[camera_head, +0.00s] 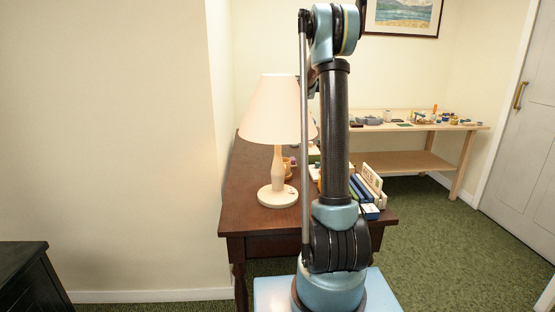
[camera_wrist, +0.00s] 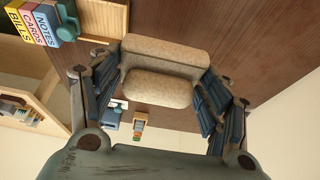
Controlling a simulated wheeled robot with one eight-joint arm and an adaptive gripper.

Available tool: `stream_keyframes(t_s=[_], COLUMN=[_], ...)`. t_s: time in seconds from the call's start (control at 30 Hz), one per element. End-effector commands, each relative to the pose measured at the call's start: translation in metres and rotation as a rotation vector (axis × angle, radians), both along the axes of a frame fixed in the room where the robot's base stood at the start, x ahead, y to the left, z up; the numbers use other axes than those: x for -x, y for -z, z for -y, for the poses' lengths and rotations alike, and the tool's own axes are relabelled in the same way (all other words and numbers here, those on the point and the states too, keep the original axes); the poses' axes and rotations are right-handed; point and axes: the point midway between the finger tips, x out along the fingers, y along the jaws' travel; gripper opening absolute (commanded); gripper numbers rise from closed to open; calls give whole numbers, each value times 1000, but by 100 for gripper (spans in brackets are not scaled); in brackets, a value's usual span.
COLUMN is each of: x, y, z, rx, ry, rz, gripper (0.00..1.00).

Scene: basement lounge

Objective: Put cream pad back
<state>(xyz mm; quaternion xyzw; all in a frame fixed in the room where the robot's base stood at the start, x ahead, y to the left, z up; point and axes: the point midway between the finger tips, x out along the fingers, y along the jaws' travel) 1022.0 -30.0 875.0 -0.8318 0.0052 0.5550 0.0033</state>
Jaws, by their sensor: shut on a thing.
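A cream pad (camera_wrist: 158,90) shows in the wrist view as a speckled beige block with a wider upper part and a rounded lower part. My gripper (camera_wrist: 160,75) is shut on it, with one finger at the pad's left side and one at its right. Dark brown wood of the desk (camera_wrist: 235,40) shows behind the pad; I cannot tell how far the pad is above it. In the head view, my arm hides my gripper and the pad.
The brown desk (camera_head: 240,205) holds a cream lamp (camera_head: 278,140) and a row of books (camera_head: 369,184). Labelled books (camera_wrist: 32,25) and a teal item (camera_wrist: 66,20) show at upper left in the wrist view. A wooden bench (camera_head: 425,128) with several small items stands behind.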

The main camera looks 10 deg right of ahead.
Motion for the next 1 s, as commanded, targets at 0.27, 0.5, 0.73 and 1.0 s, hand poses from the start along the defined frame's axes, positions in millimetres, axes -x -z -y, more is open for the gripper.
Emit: stream_keyframes(t_s=[0.27,0.5,0.73,1.0], x=[0,-1,-1,-1], y=[0,2,33,59], z=[-11,-14,-14,-14], rx=[0,0,0,0], ry=[-11,-14,-14,-14], rz=[0,0,0,0], gripper=[44,44,44,44])
